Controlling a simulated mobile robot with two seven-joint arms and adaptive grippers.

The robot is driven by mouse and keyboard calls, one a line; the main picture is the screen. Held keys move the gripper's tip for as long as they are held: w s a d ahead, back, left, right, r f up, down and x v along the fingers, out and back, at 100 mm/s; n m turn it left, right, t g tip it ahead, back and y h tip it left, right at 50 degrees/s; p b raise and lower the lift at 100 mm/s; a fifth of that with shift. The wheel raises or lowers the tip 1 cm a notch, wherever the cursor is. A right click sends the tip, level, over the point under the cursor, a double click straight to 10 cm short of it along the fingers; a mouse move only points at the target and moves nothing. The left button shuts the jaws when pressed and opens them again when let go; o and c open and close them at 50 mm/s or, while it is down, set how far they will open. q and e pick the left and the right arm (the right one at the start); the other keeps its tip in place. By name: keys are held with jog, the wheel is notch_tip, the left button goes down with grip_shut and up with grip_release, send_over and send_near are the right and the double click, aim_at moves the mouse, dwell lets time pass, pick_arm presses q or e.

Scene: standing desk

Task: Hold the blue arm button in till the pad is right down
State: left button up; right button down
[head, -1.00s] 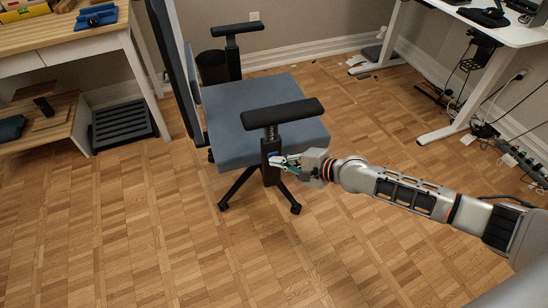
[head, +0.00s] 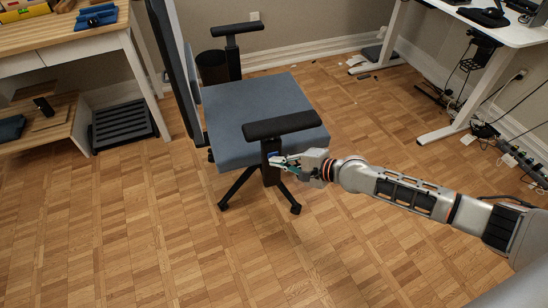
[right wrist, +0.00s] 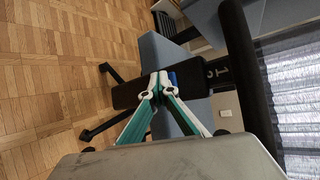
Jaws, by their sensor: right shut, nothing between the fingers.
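The office chair (head: 262,96) has a blue-grey seat. The blue arm button (right wrist: 173,78) shows as a small patch on the post, partly hidden behind the fingertips. My right gripper (head: 274,161) is shut and empty, its tips at the button on the post. In the right wrist view its fingers (right wrist: 159,79) meet right beside the blue patch; whether they press it in is hard to tell. My left gripper is out of view.
The far armrest (head: 236,28) stands higher behind the seat. A wooden-topped desk (head: 60,42) is at the left, a white standing desk (head: 500,30) at the right with cables and a power strip below. The parquet floor (head: 150,240) in front is clear.

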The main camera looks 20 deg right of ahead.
jog(key=shift+s, duration=0.2)
jog(key=shift+s+r+p, duration=0.1)
jog(key=shift+s+p, duration=0.05)
jog(key=shift+p, duration=0.15)
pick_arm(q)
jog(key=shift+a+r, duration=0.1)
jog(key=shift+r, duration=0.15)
pick_arm(e)
jog(key=shift+s, duration=0.6)
pick_arm(q)
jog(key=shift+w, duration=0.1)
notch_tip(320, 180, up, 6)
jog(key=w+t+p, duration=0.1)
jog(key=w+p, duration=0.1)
jog(key=p, duration=0.1)
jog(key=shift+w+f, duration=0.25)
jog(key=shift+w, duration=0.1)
pick_arm(e)
jog(key=s, duration=0.5)
jog(key=shift+a, duration=0.1)
